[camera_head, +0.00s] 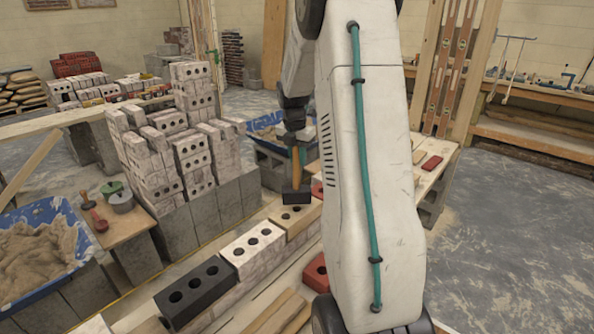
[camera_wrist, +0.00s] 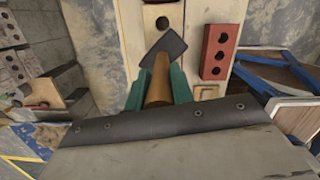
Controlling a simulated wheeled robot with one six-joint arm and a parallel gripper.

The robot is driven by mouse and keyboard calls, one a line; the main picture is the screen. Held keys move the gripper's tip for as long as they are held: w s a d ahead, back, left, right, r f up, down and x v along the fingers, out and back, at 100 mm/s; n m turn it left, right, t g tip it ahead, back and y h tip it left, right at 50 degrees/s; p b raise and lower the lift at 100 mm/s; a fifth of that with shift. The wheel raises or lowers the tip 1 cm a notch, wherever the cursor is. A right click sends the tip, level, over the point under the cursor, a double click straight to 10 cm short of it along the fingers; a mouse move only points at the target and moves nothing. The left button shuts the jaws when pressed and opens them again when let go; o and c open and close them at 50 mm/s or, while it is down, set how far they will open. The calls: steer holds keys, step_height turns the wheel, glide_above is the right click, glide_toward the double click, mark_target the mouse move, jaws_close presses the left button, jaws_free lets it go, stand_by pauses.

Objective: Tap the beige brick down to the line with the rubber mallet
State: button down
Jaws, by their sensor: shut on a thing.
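The rubber mallet has a wooden handle (camera_head: 297,165) and a black head (camera_head: 296,198). My gripper (camera_head: 296,146) is shut on the handle, and the head hangs below. In the wrist view the green fingers of my gripper (camera_wrist: 158,88) stand either side of the handle, with the mallet's black head (camera_wrist: 164,48) beyond. The beige brick (camera_head: 303,222) lies in the wall's top course, just under the head in the head view. I cannot tell whether the head touches it. My arm hides the course further right. I cannot tell the brick's height against the line.
A white brick (camera_head: 253,250) and a black brick (camera_head: 195,292) lie nearer in the same course. A red brick (camera_wrist: 219,52) lies right of the mallet in the wrist view. Stacked pale bricks (camera_head: 170,140) stand at left, near a blue tub of mortar (camera_head: 40,250).

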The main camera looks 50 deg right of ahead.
mark_target(297, 167)
step_height(297, 167, down, 3)
steer(key=shift+f, duration=0.15)
step_height(297, 167, up, 4)
steer(key=shift+r, duration=0.1)
steer(key=shift+f, duration=2.35)
steer(key=shift+r, duration=2.2)
